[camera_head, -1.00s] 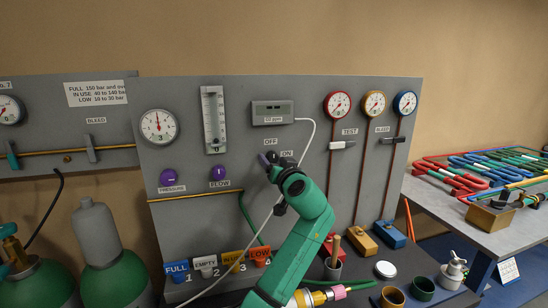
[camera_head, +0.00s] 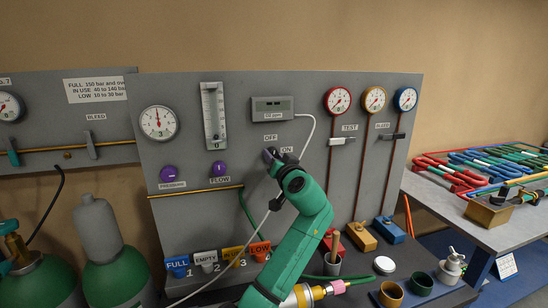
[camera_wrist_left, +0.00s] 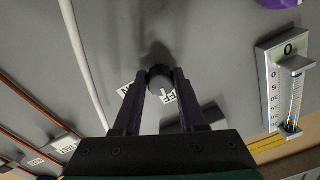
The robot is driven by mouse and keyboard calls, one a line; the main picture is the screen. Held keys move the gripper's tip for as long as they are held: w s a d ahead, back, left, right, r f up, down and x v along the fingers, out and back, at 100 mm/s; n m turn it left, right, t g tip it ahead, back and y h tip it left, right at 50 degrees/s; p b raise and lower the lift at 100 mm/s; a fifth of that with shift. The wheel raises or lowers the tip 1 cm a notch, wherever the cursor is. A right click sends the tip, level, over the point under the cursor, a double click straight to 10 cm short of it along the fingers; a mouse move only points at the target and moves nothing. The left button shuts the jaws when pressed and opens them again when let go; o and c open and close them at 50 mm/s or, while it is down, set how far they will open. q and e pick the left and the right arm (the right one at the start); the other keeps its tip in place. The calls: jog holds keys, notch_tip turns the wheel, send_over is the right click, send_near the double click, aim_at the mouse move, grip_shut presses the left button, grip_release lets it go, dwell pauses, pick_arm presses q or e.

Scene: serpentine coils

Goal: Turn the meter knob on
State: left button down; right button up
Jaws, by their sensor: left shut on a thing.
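The meter (camera_head: 273,109) is a grey box with a small display on the wall panel, with an OFF label (camera_head: 271,138) and an ON label (camera_head: 287,150) below it. My left gripper (camera_head: 271,156) is at the panel just below the OFF label and left of the ON label. In the left wrist view, the dark round meter knob (camera_wrist_left: 160,71) sits between the tips of the fingers, which are shut on it. The fingers partly cover both labels there. In the head view the knob is mostly hidden by the gripper. My right gripper is not in view.
A purple PRESSURE knob (camera_head: 169,174) and a purple FLOW knob (camera_head: 219,169) are left of the gripper. A white cable (camera_head: 309,137) runs from the meter past my arm. Gauges with TEST (camera_head: 342,141) and BLEED (camera_head: 392,137) levers are to the right. Cups stand on the bench below.

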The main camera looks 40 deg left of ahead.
pick_arm(q)
jog(key=m+p, duration=0.2)
jog(key=m, duration=0.2)
jog(key=m+p, duration=0.2)
jog(key=m, duration=0.2)
jog(key=m+p, duration=0.2)
jog(key=m, duration=0.2)
jog(key=shift+s+a+r+m, duration=0.1)
jog(key=shift+r+m, duration=0.2)
jog(key=shift+m, duration=0.1)
jog(key=shift+m+p, duration=1)
jog(key=shift+m, duration=0.2)
jog(key=shift+f+m+t+p, duration=0.1)
jog(key=shift+m+t+p, duration=0.35)
jog(key=shift+m, duration=0.35)
jog(key=shift+f, duration=0.1)
jog(key=shift+c, duration=2.3)
grip_release()
